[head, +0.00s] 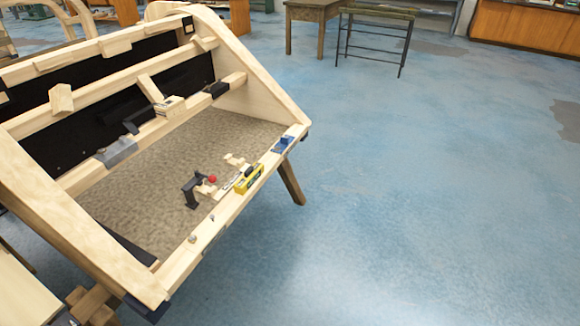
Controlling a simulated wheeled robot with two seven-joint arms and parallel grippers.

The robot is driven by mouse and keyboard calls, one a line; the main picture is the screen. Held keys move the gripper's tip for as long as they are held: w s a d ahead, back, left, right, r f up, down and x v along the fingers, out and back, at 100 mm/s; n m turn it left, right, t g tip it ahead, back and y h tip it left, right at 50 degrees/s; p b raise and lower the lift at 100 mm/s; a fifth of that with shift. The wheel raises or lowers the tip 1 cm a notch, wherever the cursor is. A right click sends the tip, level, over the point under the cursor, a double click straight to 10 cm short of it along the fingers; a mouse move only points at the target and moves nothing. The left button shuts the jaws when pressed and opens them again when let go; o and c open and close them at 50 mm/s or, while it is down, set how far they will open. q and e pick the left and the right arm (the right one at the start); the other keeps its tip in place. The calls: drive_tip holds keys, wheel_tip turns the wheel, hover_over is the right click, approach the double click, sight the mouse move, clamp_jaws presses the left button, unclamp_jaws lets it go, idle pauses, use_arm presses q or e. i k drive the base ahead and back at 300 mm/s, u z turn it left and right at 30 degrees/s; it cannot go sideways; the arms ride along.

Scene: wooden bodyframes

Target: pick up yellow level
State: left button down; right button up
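The yellow level (249,178) is a small yellow block with dark markings. It lies on the front wooden rail (222,213) of a large tilted wooden bodyframe (262,93), at its right part. A blue object (284,144) lies further along the same rail, up and to the right of the level. A black clamp-like tool (190,192) and a small red ball-shaped piece (212,179) are just left of the level. Neither of my grippers is in the head view.
The frame holds several more small tools, among them a grey piece (117,152) on the middle rail. A wooden leg (291,183) props the frame on the right. The blue floor (430,200) to the right is clear. A table (312,12) and a metal stand (375,37) stand behind.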

sight(253, 172)
drive_tip(key=z, duration=0.05)
drive_tip(key=i, duration=0.75)
drive_tip(key=u, duration=0.8)
drive_tip(key=i, duration=0.45)
drive_tip(key=u, duration=0.5)
